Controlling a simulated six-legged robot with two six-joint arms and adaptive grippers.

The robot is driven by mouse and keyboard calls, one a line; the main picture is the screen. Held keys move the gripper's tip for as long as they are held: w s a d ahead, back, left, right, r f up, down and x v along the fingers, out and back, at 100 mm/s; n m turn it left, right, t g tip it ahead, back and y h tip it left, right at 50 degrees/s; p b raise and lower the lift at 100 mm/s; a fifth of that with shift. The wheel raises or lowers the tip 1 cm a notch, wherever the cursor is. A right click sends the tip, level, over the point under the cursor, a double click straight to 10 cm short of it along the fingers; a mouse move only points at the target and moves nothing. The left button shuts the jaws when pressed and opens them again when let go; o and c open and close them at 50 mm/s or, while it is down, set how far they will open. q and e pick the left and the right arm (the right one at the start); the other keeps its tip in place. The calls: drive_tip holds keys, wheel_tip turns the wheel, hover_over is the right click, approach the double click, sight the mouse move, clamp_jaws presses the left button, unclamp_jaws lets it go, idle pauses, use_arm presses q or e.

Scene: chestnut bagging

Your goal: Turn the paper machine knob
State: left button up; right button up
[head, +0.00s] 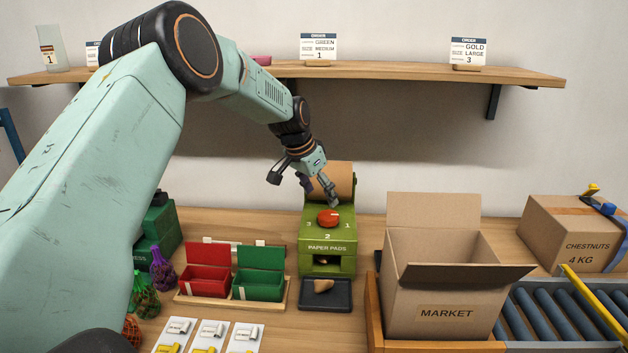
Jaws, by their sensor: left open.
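The paper machine (328,238) is a green box labelled PAPER PADS, at the middle of the table. Its red knob (328,218) sits on the sloped top, with the numbers 3, 2 and 1 around it. A brown piece (322,285) lies in the dark tray (335,305) in front. My right gripper is not in view.
Red (207,272) and green (259,271) open boxes stand left of the machine. An open MARKET carton (440,313) stands to its right, beside a roller conveyor (555,325). A CHESTNUTS carton (562,235) is farther right. A shelf (400,72) with order cards runs above.

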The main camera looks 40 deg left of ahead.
use_arm(q)
drive_tip(key=v, duration=0.5)
drive_tip(key=shift+w+f, duration=0.1)
idle(0.3)
